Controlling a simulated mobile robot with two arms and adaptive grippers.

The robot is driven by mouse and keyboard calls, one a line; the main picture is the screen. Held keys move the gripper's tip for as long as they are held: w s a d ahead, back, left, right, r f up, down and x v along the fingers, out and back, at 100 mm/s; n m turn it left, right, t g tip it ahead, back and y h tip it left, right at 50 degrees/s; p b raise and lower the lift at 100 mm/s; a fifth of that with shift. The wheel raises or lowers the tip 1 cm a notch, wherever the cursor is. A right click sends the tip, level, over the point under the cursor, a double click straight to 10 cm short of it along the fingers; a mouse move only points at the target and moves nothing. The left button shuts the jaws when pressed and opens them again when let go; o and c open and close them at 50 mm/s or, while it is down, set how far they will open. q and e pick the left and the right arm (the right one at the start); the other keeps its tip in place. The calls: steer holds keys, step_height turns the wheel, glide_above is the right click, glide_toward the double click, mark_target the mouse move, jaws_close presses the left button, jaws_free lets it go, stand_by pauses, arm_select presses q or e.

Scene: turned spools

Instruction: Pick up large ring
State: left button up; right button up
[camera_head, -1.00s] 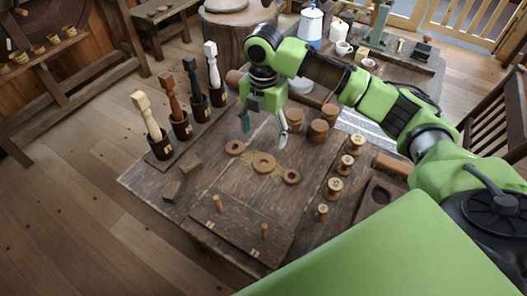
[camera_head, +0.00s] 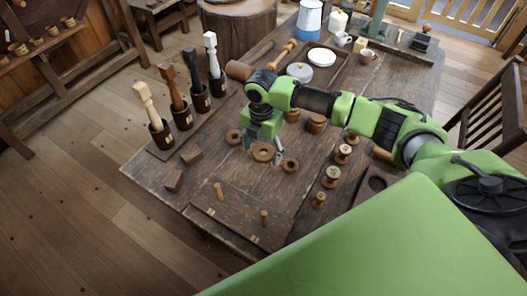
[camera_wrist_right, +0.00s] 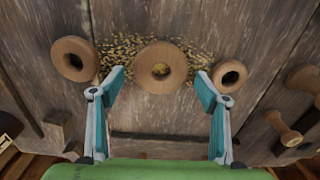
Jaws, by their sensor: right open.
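The large ring (camera_head: 256,152), a turned wooden ring with a centre hole, lies flat on the table between two smaller rings (camera_head: 234,137) (camera_head: 290,165). In the right wrist view the large ring (camera_wrist_right: 146,76) is in the upper middle, with sawdust around it. My right gripper (camera_head: 263,151) is open and empty above it. In the wrist view the fingertips (camera_wrist_right: 160,76) stand apart, one to either side of the large ring's lower half. Whether they are level with it I cannot tell. My left gripper is out of view.
A board with two upright pegs (camera_head: 218,191) (camera_head: 265,217) lies at the table's front. Several wooden spools (camera_head: 331,176) stand to the right. Dark cups holding turned pieces (camera_head: 181,116) line the left edge, with two small blocks (camera_head: 174,181) nearby.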

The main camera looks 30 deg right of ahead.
mark_target(261, 144)
steer(key=c, duration=1.2)
steer(key=shift+o, duration=0.2)
steer(key=shift+r, duration=0.45)
step_height(261, 144, up, 2)
steer(key=shift+r+b, duration=0.2)
steer(key=shift+b, duration=0.25)
steer(key=s+d+r, duration=0.4)
steer(key=s+r, duration=0.5)
steer(key=s, duration=0.4)
steer(key=shift+s+r+b, duration=0.25)
steer(key=shift+r+b, duration=0.1)
steer(key=shift+r, duration=0.05)
